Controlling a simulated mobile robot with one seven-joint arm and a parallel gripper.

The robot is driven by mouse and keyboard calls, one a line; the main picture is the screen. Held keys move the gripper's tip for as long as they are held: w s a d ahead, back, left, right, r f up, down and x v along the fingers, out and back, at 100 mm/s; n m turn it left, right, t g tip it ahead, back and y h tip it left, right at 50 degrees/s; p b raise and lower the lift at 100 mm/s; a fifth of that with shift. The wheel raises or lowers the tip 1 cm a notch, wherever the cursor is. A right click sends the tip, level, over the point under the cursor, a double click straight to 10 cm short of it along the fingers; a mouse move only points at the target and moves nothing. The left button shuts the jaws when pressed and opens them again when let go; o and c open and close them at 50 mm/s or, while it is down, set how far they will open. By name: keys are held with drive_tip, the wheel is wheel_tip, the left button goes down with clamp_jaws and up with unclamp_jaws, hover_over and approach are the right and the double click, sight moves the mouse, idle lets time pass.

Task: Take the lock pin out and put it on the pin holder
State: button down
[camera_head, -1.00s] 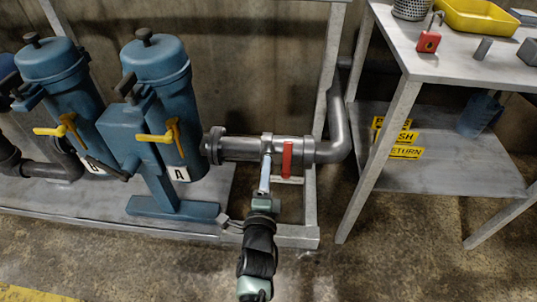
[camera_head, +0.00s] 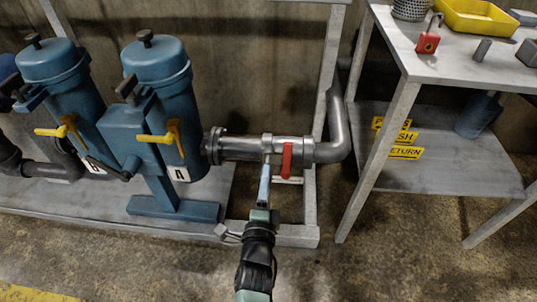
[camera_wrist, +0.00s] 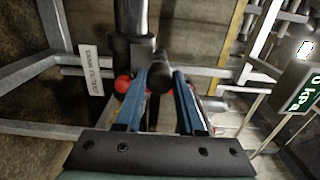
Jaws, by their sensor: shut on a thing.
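My gripper (camera_head: 265,170) is at the grey pipe, just left of the red lever (camera_head: 287,160). In the wrist view the two blue fingers (camera_wrist: 160,80) close on a dark, round-ended piece (camera_wrist: 160,77), which I take to be the lock pin, seen nearly end-on. Its far end is hidden, so I cannot tell whether it is still inside the fitting. In the head view the pin is too small to make out. A small pale bracket (camera_head: 288,180) sits below the red lever; I cannot tell whether it is the pin holder.
Blue filter housings (camera_head: 160,105) with yellow handles stand left. A metal table (camera_head: 440,62) at right carries a yellow tray (camera_head: 480,16) and a red padlock (camera_head: 428,42).

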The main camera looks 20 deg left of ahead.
drive_tip(key=shift+v, duration=2.8)
